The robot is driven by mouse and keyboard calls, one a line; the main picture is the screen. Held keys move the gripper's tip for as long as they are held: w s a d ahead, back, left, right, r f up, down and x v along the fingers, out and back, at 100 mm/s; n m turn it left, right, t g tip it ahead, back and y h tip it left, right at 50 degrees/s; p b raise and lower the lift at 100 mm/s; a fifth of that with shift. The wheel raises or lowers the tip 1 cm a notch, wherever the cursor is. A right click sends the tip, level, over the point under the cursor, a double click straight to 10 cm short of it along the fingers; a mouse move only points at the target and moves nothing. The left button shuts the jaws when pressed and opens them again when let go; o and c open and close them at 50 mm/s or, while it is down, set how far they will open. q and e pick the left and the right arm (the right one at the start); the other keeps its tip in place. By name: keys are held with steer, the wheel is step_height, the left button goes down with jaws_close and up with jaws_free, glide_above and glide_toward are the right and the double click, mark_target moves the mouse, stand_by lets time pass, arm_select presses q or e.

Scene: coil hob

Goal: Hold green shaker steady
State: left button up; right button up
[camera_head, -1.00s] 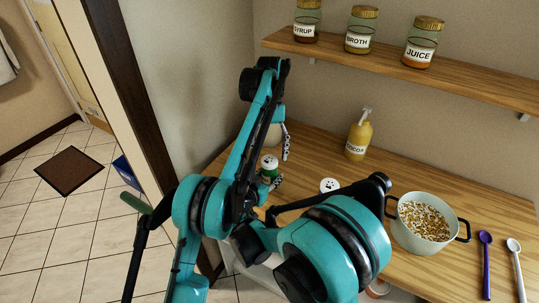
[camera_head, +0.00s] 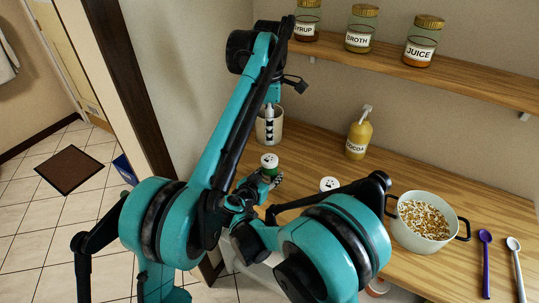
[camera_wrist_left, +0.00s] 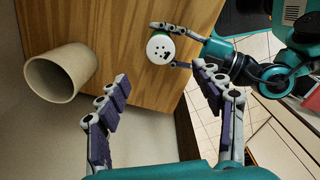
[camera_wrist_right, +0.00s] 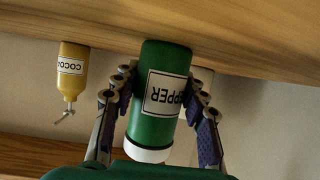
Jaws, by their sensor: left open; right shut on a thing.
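The green shaker (camera_head: 270,172) stands upright on the wooden counter with its white dotted cap up. My right gripper (camera_wrist_right: 160,82) is shut around its sides; the right wrist view shows the green body (camera_wrist_right: 158,118) between the fingers, with a label partly reading "PPER". My left gripper (camera_head: 269,124) is open and empty, behind the shaker and in front of the pale cup (camera_head: 277,117) in the head view. In the left wrist view, the shaker's white cap (camera_wrist_left: 159,47) lies beyond the spread left fingers (camera_wrist_left: 160,78), apart from them.
The pale cup also shows in the left wrist view (camera_wrist_left: 62,75). A yellow cocoa bottle (camera_head: 358,135) stands at the back. Another white dotted cap (camera_head: 329,184) is beside my arm. A pot (camera_head: 408,235) and two spoons are at right. Jars line the shelf (camera_head: 470,82).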

mark_target(270, 158)
arm_select(q)
step_height(270, 158, down, 11)
steer(key=shift+r, duration=0.1)
stand_by(0.3)
